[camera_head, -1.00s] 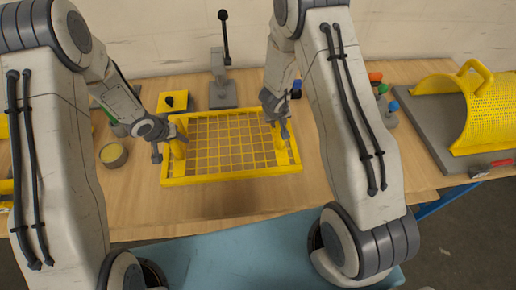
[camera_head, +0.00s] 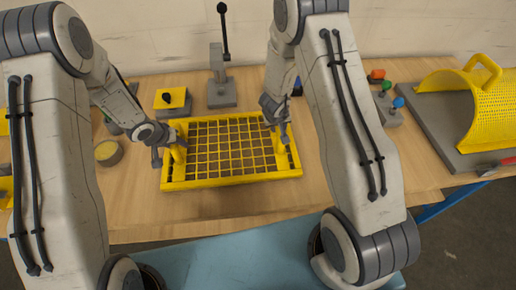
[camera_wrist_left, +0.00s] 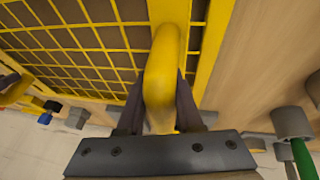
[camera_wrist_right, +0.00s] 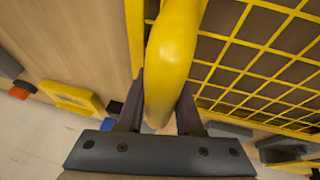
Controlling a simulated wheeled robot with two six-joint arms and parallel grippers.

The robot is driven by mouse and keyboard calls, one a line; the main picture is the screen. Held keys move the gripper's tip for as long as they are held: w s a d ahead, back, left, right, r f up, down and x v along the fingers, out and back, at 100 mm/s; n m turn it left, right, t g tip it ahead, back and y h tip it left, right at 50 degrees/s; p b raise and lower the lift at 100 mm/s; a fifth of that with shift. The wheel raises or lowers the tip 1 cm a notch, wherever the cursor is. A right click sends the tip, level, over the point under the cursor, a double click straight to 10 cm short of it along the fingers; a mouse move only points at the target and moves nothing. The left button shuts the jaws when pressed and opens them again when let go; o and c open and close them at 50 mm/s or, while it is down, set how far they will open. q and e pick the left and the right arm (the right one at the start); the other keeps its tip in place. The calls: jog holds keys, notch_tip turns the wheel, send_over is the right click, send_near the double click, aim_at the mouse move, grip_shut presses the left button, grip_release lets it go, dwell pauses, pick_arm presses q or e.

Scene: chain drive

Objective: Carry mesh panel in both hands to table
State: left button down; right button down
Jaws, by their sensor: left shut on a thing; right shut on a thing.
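The yellow mesh panel (camera_head: 231,182) lies roughly level over the wooden table (camera_head: 130,215), very low or resting on it; I cannot tell which. Dark surface shows through its grid. My left gripper (camera_head: 160,148) is shut on the panel's left handle, which also shows in the left wrist view (camera_wrist_left: 161,75). My right gripper (camera_head: 280,122) is shut on the right handle, seen between the fingers in the right wrist view (camera_wrist_right: 170,60). My arm links hide parts of the table on both sides.
Behind the panel stand a grey lever press (camera_head: 221,88) and a yellow block with a black knob (camera_head: 172,100). A round tin (camera_head: 108,153) is at the left. A perforated yellow guard (camera_head: 485,105) on a grey plate is at the right. Bare wood lies in front of the panel.

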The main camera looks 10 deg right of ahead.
pick_arm(q)
jog(key=shift+f, duration=0.35)
pick_arm(e)
jog(key=shift+f, duration=0.35)
pick_arm(q)
jog(key=c, duration=0.6)
grip_release()
jog(key=shift+r, duration=0.1)
pick_arm(e)
jog(key=c, duration=0.6)
grip_release()
jog(key=shift+r, duration=0.15)
pick_arm(q)
jog(key=shift+o, duration=0.2)
pick_arm(e)
jog(key=shift+o, duration=0.2)
pick_arm(q)
jog(key=v, duration=1.2)
pick_arm(e)
jog(key=v, duration=1.2)
